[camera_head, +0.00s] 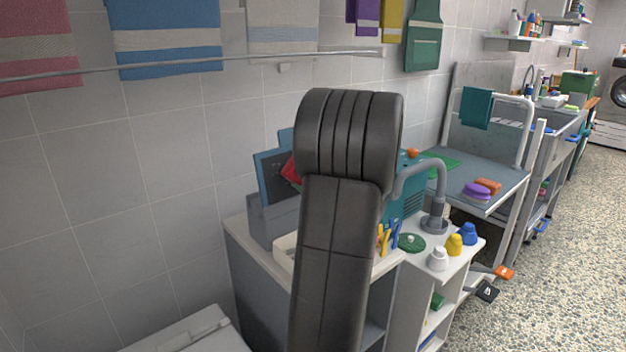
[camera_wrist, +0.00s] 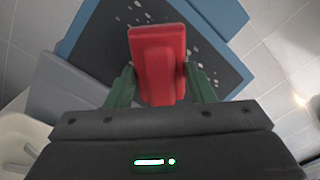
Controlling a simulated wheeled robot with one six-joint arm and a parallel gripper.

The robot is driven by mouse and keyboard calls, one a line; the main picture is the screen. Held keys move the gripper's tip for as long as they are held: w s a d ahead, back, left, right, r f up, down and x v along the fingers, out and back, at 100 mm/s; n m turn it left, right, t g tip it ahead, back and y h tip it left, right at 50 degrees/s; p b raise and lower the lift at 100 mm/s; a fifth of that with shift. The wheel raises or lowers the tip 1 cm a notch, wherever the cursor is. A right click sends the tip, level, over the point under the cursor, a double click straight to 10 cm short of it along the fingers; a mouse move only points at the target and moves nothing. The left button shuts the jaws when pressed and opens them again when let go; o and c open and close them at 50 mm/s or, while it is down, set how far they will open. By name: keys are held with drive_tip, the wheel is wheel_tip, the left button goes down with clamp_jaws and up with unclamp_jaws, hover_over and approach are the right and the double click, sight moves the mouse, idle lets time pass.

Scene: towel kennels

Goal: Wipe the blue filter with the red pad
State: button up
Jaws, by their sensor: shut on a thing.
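The red pad (camera_wrist: 158,52) is gripped between the green fingers of my gripper (camera_wrist: 160,80) in the wrist view. The blue filter, a dark panel in a blue frame (camera_wrist: 218,14), lies behind the pad, with several pale specks on its dark face near the pad. I cannot tell whether the pad touches it. In the head view the blue filter (camera_head: 264,179) leans upright in a grey holder near the wall. The red pad (camera_head: 290,169) shows in front of its right part. My arm hides my gripper and much of the filter there.
A cream bin (camera_head: 284,256) stands on the counter in front of the holder. To the right are a grey tap (camera_head: 436,195) and white, yellow and blue bottles (camera_head: 454,244). A towel rail (camera_head: 200,63) runs along the wall above.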

drive_tip(key=shift+s+a+b, duration=0.45)
drive_tip(key=shift+s+a, duration=0.2)
drive_tip(key=shift+a, duration=0.3)
drive_tip(key=shift+s+a+b, duration=0.45)
drive_tip(key=shift+s+a, duration=0.2)
drive_tip(key=shift+a, duration=0.25)
drive_tip(key=shift+s+a+b, duration=0.45)
drive_tip(key=shift+s+a, duration=0.2)
drive_tip(key=shift+a, duration=0.3)
drive_tip(key=shift+b+v, duration=0.35)
drive_tip(key=shift+v, duration=2.6)
drive_tip(key=shift+d, duration=0.1)
drive_tip(key=v, duration=0.3)
drive_tip(key=shift+r, duration=0.1)
